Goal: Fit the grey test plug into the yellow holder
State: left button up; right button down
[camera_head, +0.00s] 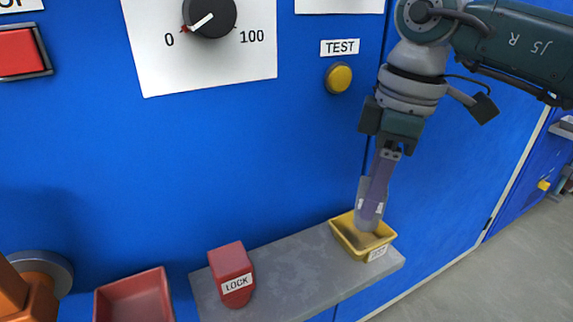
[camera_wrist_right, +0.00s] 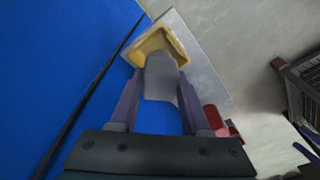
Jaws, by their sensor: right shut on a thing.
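The yellow holder (camera_head: 347,232) is a small open tray on the right end of a grey shelf, and it also shows in the right wrist view (camera_wrist_right: 148,43). My right gripper (camera_head: 372,205) points down over the holder. It is shut on the grey test plug (camera_wrist_right: 160,78), which sits between the two purple fingers in the right wrist view. In the head view the plug (camera_head: 368,222) is mostly covered by the fingers, and its lower end overlaps the holder's opening. I cannot tell whether it touches the holder's floor. My left gripper is not in view.
A red LOCK block (camera_head: 231,272) stands on the grey shelf (camera_head: 298,277) left of the holder. A red tray (camera_head: 135,297) is further left. The blue panel behind has a yellow TEST button (camera_head: 339,78), a dial (camera_head: 209,16) and a red button (camera_head: 20,52).

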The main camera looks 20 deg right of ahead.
notch_tip(320, 180, down, 3)
jog(key=shift+w+f+b, duration=0.1)
jog(key=shift+w+b, duration=0.05)
jog(key=shift+b, duration=0.5)
jog(key=shift+r, duration=0.2)
jog(key=shift+f, duration=0.3)
jog(key=shift+c, duration=1.8)
grip_release()
jog(key=r+p, duration=0.1)
jog(key=r, duration=0.3)
jog(key=r+p, duration=0.2)
jog(key=r, duration=0.2)
jog(key=s+d+r+p, duration=0.1)
jog(key=r, duration=0.3)
jog(key=shift+r+p, duration=0.25)
jog(key=shift+p, duration=0.1)
